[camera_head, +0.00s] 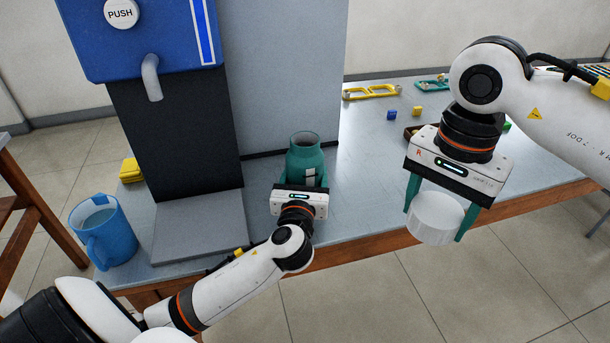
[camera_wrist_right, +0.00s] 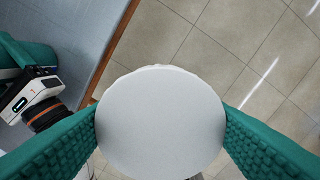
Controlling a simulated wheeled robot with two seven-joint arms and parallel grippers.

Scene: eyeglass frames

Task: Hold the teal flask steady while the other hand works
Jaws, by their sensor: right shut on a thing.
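The teal flask (camera_head: 306,150) stands upright on the table with its mouth open, just right of the dispenser. My left gripper (camera_head: 304,178) is at the near side of the flask, low on its body, and looks shut on it; its teal fingers blend with the flask and are partly hidden. The flask also shows in part at the left of the right wrist view (camera_wrist_right: 22,52). My right gripper (camera_head: 436,212) is shut on a white round lid (camera_head: 435,218), holding it in the air near the table's front edge. The lid fills the middle of the right wrist view (camera_wrist_right: 160,122).
A blue and black dispenser (camera_head: 175,140) stands left of the flask. A blue mug (camera_head: 104,235) is at the table's left.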

